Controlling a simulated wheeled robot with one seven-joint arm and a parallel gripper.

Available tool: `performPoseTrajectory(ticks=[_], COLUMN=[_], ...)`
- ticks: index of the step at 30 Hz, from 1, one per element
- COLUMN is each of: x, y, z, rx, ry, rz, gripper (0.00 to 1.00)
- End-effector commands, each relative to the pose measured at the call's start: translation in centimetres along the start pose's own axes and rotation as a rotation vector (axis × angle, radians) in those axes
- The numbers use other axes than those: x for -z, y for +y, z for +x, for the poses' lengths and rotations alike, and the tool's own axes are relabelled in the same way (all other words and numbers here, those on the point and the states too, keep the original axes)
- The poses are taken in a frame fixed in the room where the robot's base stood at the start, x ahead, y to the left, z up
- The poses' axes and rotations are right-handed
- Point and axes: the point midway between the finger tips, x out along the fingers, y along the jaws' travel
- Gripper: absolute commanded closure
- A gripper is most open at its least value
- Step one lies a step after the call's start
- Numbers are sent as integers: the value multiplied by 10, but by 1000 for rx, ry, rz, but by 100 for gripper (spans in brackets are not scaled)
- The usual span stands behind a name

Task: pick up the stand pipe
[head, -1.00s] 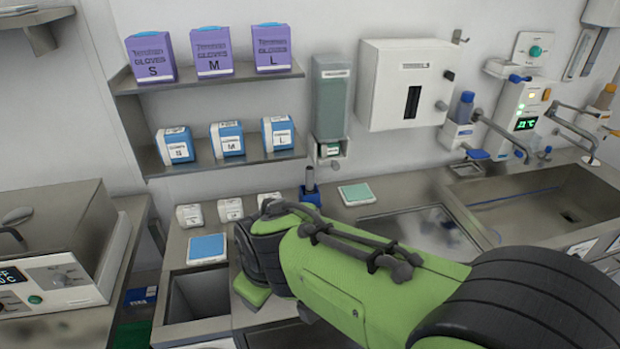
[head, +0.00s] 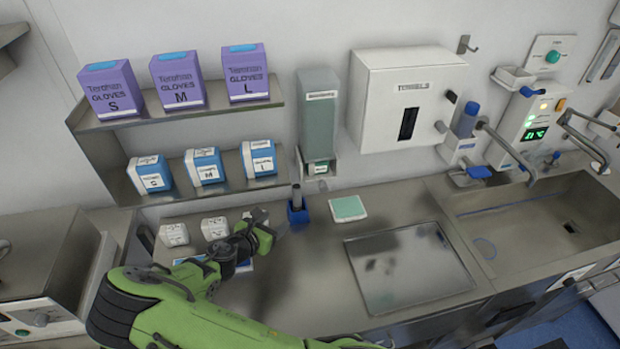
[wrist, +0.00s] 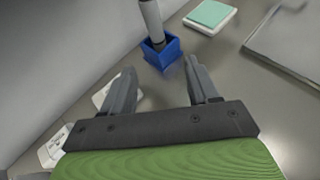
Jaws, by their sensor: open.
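The stand pipe (head: 297,197) is a grey cylinder standing upright in a blue square holder (head: 298,215) on the steel counter. In the wrist view the pipe (wrist: 152,22) rises from the blue holder (wrist: 162,56), and its top is cut off by the frame. My gripper (head: 272,222) is just left of the holder in the head view. In the wrist view my gripper (wrist: 160,68) is open and empty, its two fingers pointing toward the holder, which lies beyond the tips and between their lines. The fingers appear apart from the pipe.
Small white boxes (head: 174,235) stand to the left of the gripper. A white tray with a green pad (head: 348,208) lies right of the holder. A flat steel plate (head: 405,268) and a sink (head: 540,215) are further right. A grey dispenser (head: 318,115) hangs behind the pipe.

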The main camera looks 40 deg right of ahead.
Motion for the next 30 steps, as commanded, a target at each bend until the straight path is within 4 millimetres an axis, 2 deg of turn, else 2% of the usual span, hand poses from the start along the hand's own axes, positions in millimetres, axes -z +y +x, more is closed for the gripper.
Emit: performPoseTrajectory(ticks=[2,5,12,15,20,27,30], x=[-1,0,-2,-2,-3,-6,-6], y=[4,4,4,4,5,6,7], z=[0,12,74,94,112,154,159], rx=[-17,-19,-14,-15,-16,-16,-18], ry=[-24,-29,-28,-26,-25,-24,-24], rz=[-45,-55,-50,-50,-49,-48,-49], gripper=[40,40,40,40,40,40,40])
